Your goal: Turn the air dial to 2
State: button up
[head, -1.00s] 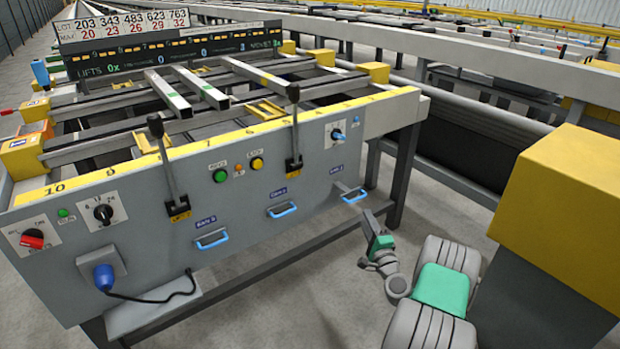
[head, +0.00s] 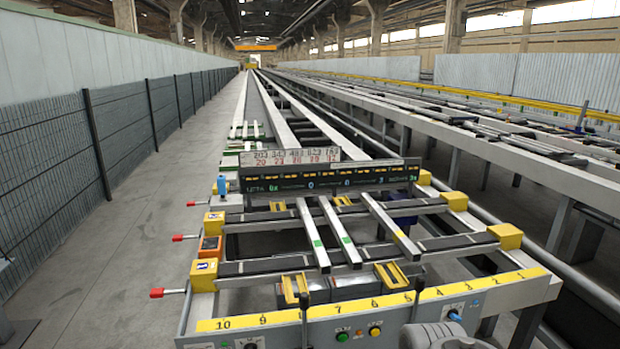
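The runout table's front panel (head: 400,330) shows only as a strip along the bottom edge. A blue dial (head: 455,315) sits on a pale plate near its right end. Its setting and lettering are too small to read. A second, dark dial (head: 250,345) is cut off by the bottom edge at the left. I cannot tell from lettering which one is the air dial. A grey part of my arm shows at the bottom, left of and below the blue dial. My gripper is outside the view.
A black lever (head: 304,318) and another lever (head: 418,290) rise from the panel, with green (head: 342,336) and yellow (head: 375,331) buttons between. Three metal bars lie across the table near the display board (head: 330,178). Open floor (head: 110,260) lies left, beside a fence (head: 130,110).

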aim_at(452, 314)
jog(key=z, duration=0.9)
